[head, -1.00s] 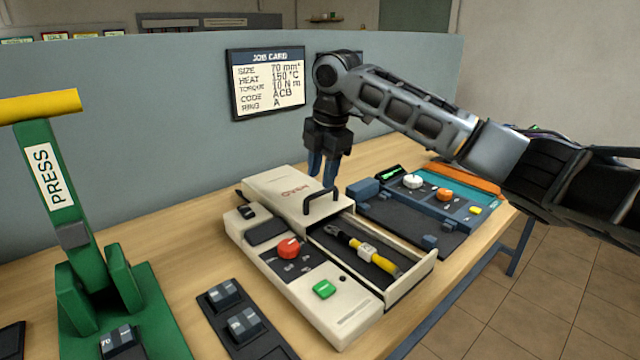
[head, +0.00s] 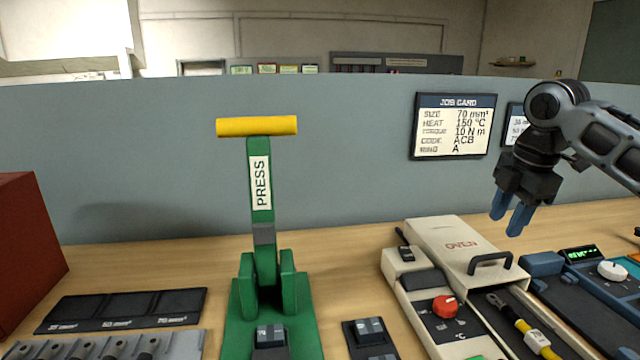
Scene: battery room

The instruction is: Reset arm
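My gripper (head: 511,218) hangs at the right of the head view, above and behind the oven's handle, with its blue fingertips pointing down. A narrow gap shows between the two fingers, and I see nothing held between them. My arm reaches in from the right edge. The cream oven (head: 440,240) stands below and left of the gripper, its drawer pulled open. A cable piece with a yellow section and a white band (head: 536,342) lies in the drawer. The oven's dark handle (head: 490,262) is apart from the fingers.
A green press (head: 265,270) with a raised yellow-handled lever stands mid-table. Dark die blocks (head: 370,328) sit beside it. A labelled black tray (head: 125,308) and a red box (head: 25,235) are at left. A device with a white knob (head: 612,270) is at right. The job card (head: 453,126) hangs behind.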

